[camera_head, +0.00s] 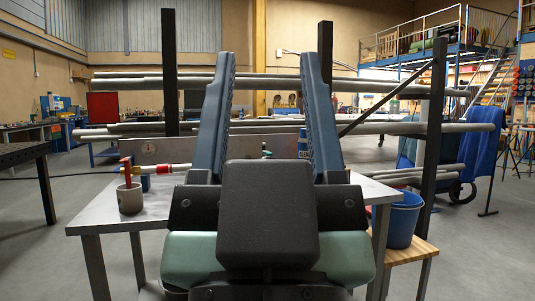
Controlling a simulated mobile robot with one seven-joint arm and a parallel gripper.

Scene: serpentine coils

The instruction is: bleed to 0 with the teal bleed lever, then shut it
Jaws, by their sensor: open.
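My gripper (275,70) fills the middle of the view, its two long blue-grey fingers wide apart with nothing held between them. Beyond it, a grey panel (185,149) stands on a metal table (95,217). A small round dial (148,147) is on the panel's left part; its reading is too small to tell. A small teal and red part (266,153) shows between the fingers, just above my gripper's body. I cannot tell whether it is the bleed lever or how it is set. Much of the panel is hidden behind my gripper.
A red-handled valve (126,168) sits over a grey cup (130,199) on the table's left, beside a red-banded pipe (160,169). A blue bucket (404,219) stands on a wooden stand at right. Dark posts and a pipe rack stand behind; a dark table is at far left.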

